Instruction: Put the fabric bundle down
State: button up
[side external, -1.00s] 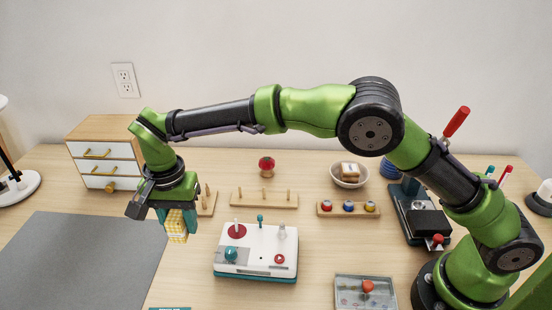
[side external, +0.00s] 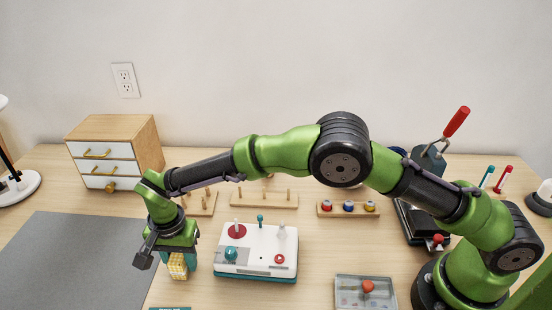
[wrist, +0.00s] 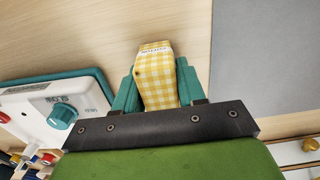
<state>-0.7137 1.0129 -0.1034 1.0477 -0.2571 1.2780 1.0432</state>
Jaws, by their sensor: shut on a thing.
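The fabric bundle (side external: 177,266) is a yellow-and-white checked block. My gripper (side external: 178,262) is shut on it, with a teal finger on each side. In the wrist view the bundle (wrist: 155,75) sits between the fingers of my gripper (wrist: 157,92) and points away from the wrist over bare wood. In the side external view it hangs low, between the grey mat and the white-and-teal machine. I cannot tell whether its underside touches the table.
The grey mat (side external: 75,265) lies to the left of the bundle. The white-and-teal machine (side external: 256,250) stands close on the right. A drawer cabinet (side external: 115,150) and peg racks (side external: 264,200) are behind. A tray with a red knob (side external: 350,292) lies at the front right.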

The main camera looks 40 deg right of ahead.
jog(key=shift+f, duration=0.15)
jog(key=o, duration=1)
